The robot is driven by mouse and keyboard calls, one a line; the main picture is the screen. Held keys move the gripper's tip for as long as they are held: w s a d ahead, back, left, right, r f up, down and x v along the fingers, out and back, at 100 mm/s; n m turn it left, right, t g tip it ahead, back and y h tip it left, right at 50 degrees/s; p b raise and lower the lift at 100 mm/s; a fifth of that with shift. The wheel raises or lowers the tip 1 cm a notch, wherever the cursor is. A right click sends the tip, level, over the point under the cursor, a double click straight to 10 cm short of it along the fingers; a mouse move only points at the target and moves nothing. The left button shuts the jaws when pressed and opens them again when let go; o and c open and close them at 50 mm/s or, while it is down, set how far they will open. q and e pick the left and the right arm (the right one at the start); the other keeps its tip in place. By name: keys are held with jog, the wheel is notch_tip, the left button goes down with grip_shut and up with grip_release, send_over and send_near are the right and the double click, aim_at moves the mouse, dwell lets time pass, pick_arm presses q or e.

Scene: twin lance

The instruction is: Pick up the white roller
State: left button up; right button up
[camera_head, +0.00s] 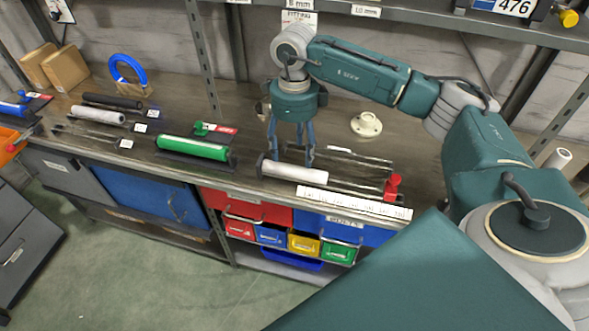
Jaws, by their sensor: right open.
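A white roller (296,171) lies near the front edge of the workbench, with a dark disc at its left end and a thin rod running right to a red end piece (393,187). My right gripper (291,155) points down just above and behind this roller, its two fingers apart and empty. Whether a fingertip touches the roller I cannot tell. A second white roller (97,115) lies far left on the bench. My left gripper is not in view.
A green roller (192,147) lies left of the gripper, and a black roller (112,101) lies farther left. A pale round flange (366,124) stands behind to the right. A white ruler-like strip (354,202) runs along the front edge. A shelf (430,14) hangs above the bench.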

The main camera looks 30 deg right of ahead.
aim_at(292, 170)
jog(key=shift+f, duration=0.9)
jog(key=f+p, duration=0.2)
jog(key=f, duration=0.1)
jog(key=f+p, duration=0.1)
jog(key=shift+s+a+f, duration=0.15)
jog(key=shift+a+f, duration=0.25)
jog(key=shift+f, duration=0.35)
jog(key=shift+r, duration=0.1)
grip_shut()
